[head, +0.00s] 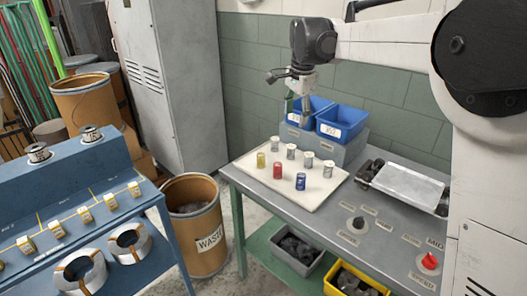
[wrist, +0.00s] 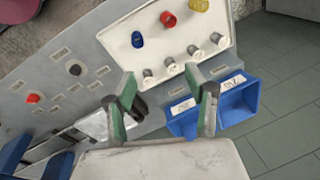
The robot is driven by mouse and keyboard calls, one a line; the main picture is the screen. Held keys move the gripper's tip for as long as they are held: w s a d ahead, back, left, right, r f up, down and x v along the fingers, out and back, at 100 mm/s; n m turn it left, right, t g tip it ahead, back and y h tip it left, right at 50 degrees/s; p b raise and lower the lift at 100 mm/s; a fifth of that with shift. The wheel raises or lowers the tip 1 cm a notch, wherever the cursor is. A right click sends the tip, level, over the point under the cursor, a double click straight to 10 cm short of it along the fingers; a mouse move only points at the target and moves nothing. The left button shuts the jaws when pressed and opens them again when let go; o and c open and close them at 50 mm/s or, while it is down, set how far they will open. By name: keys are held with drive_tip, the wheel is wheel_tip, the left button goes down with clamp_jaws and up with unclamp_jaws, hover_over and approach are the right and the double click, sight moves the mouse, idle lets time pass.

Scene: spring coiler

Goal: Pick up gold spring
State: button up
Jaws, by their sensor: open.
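The gold spring (head: 261,160) is a small upright yellow-gold cylinder at the left corner of a white board on the grey table. It also shows in the wrist view (wrist: 199,5), partly cut by the top edge. My gripper (head: 304,113) hangs above the back of the table, in front of the blue bins and apart from the gold spring. In the wrist view my gripper's fingers (wrist: 168,90) are spread apart with nothing between them.
A metal tray (head: 403,185) and control knobs are to the right. A waste barrel (head: 198,229) stands left.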

drive_tip(key=w+a+f+m+g+p, duration=0.1)
drive_tip(key=w+a+f+m, duration=0.2)
drive_tip(key=w+a+f, duration=0.4)
drive_tip(key=m+g, duration=0.1)
drive_tip(key=m, duration=0.1)
approach(261, 155)
wheel_tip(261, 155, down, 8)
drive_tip(key=shift+w+d+r+p, duration=0.15)
drive_tip(key=shift+d+p, duration=0.05)
drive_tip(key=shift+p, duration=0.1)
drive_tip(key=shift+w+a+f, duration=0.1)
drive_tip(key=shift+a+f, duration=0.15)
drive_tip(key=shift+f, duration=1.05)
drive_tip(key=shift+w+a+f, duration=0.1)
drive_tip(key=shift+a+f, duration=0.1)
drive_tip(key=shift+f, duration=1.1)
drive_tip(key=c, duration=1.2)
drive_tip(key=shift+r, duration=0.15)
clamp_jaws()
